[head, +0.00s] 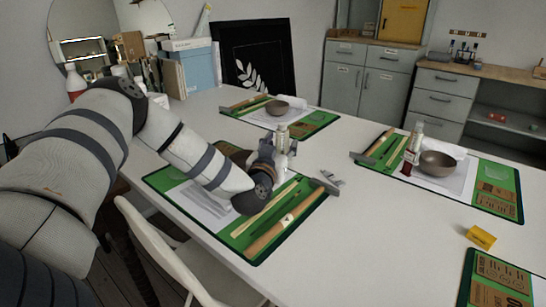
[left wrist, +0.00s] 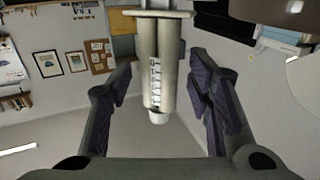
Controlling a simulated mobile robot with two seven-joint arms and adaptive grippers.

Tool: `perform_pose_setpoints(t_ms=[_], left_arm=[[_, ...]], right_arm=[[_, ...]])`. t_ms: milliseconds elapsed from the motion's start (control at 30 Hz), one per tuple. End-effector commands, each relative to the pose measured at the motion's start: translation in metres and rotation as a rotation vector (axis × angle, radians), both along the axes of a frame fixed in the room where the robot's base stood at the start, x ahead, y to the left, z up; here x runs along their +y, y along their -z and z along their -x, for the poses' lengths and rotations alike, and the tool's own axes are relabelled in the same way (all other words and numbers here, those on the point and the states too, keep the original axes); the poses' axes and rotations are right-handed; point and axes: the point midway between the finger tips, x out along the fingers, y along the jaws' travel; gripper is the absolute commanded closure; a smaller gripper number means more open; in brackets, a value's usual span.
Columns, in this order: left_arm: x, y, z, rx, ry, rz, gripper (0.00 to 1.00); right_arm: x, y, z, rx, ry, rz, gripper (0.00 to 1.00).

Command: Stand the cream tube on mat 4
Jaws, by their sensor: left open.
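A cream tube (head: 281,138) stands upright at the far edge of the nearer left mat (head: 163,178), partly hidden by my left gripper (head: 278,152). In the left wrist view the tube (left wrist: 160,70) shows upside down, with printed lettering and a pale cap, between the two dark finger pads of my left gripper (left wrist: 170,95). The fingers are apart, with gaps on both sides of the tube. A similar tube (head: 416,136) stands on the right mat (head: 507,211). I cannot read which mat is number 4. My right gripper is not in view.
Bowls stand on the back mat (head: 320,119) and the right mat. A yellow block (head: 481,237) sits near another mat (head: 466,287) at lower right.

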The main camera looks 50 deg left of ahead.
Motion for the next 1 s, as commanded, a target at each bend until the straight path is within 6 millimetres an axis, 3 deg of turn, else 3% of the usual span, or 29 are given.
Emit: perform_pose_setpoints(t_ms=[300, 500, 1000], left_arm=[[-0.036, -0.003, 0.063, -0.001, 0.003, 0.003, 0.54], [-0.05, -0.002, 0.09, 0.0, 0.003, 0.001, 0.54], [-0.054, -0.001, 0.098, -0.001, 0.001, 0.0, 0.54]], right_arm=[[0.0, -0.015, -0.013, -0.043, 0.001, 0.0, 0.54], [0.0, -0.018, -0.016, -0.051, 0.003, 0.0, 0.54], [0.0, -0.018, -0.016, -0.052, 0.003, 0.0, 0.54]])
